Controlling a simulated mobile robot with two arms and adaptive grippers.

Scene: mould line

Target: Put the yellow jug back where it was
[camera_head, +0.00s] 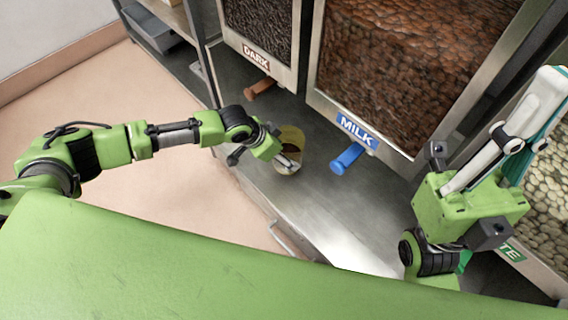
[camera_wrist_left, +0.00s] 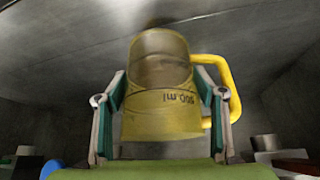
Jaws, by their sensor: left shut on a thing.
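The yellow jug (camera_head: 290,150) is at the front part of the grey metal counter, below and between the dark and milk dispensers. It is a see-through yellow measuring jug with brown contents. My left gripper (camera_head: 281,157) is shut on it from the left. In the left wrist view the jug (camera_wrist_left: 163,88) stands between the two fingers (camera_wrist_left: 165,112), its yellow handle (camera_wrist_left: 225,85) to the right and "500 ml" printed on its side. I cannot tell whether its base touches the counter. My right gripper is raised at the right; its fingertips are not clearly seen.
The dark dispenser (camera_head: 262,28) has a brown tap (camera_head: 260,88). The milk dispenser (camera_head: 400,60) has a blue tap (camera_head: 347,159) to the right of the jug. A third dispenser (camera_head: 549,190) with pale pieces is at the far right. The metal counter (camera_head: 330,215) is clear in front.

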